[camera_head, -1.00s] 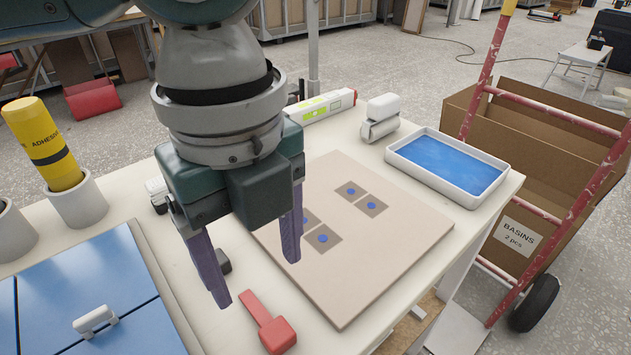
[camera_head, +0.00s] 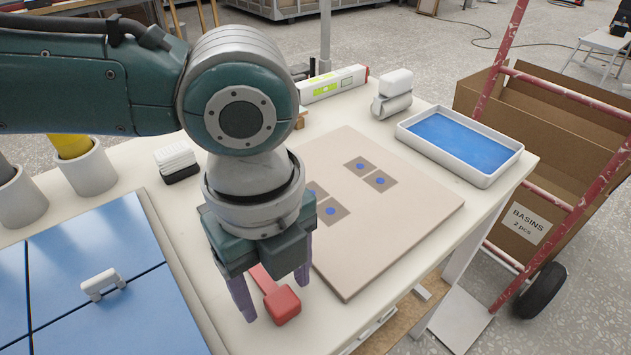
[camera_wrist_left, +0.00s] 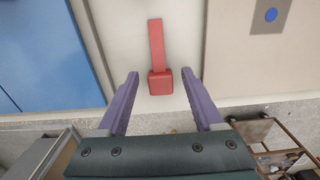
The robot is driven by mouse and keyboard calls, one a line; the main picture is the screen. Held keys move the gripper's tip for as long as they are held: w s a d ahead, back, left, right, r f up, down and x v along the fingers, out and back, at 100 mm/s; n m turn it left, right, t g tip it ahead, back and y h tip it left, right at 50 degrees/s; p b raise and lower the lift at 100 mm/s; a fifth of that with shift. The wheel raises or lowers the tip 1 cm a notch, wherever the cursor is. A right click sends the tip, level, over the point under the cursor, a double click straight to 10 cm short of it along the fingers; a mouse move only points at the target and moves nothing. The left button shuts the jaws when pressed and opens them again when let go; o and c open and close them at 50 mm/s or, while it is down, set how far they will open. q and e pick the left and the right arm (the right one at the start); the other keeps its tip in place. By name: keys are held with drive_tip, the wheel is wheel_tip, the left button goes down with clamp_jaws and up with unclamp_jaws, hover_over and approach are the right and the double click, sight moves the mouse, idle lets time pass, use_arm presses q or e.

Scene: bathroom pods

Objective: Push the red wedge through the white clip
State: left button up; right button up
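The red wedge (camera_head: 281,303) lies on the white table near its front edge, its thick block end towards the front and its thin tail pointing away. It also shows in the left wrist view (camera_wrist_left: 158,60), lying ahead of and between my fingers. My left gripper (camera_head: 274,292) is open above the wedge, its purple fingers apart on either side and not touching it as far as I can see; it also shows in the left wrist view (camera_wrist_left: 160,76). The white clip (camera_head: 103,284) stands on the blue panels (camera_head: 75,255) at the left. My right gripper is not in view.
A beige board (camera_head: 405,225) with grey squares and blue dots lies right of the wedge. A blue-filled white tray (camera_head: 460,141), a white roller-like tool (camera_head: 394,94) and a level (camera_head: 333,83) stand behind. White cups (camera_head: 88,172) stand at the left.

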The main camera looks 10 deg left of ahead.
use_arm(q)
clamp_jaws()
idle(0.3)
drive_tip(key=shift+r, duration=0.15)
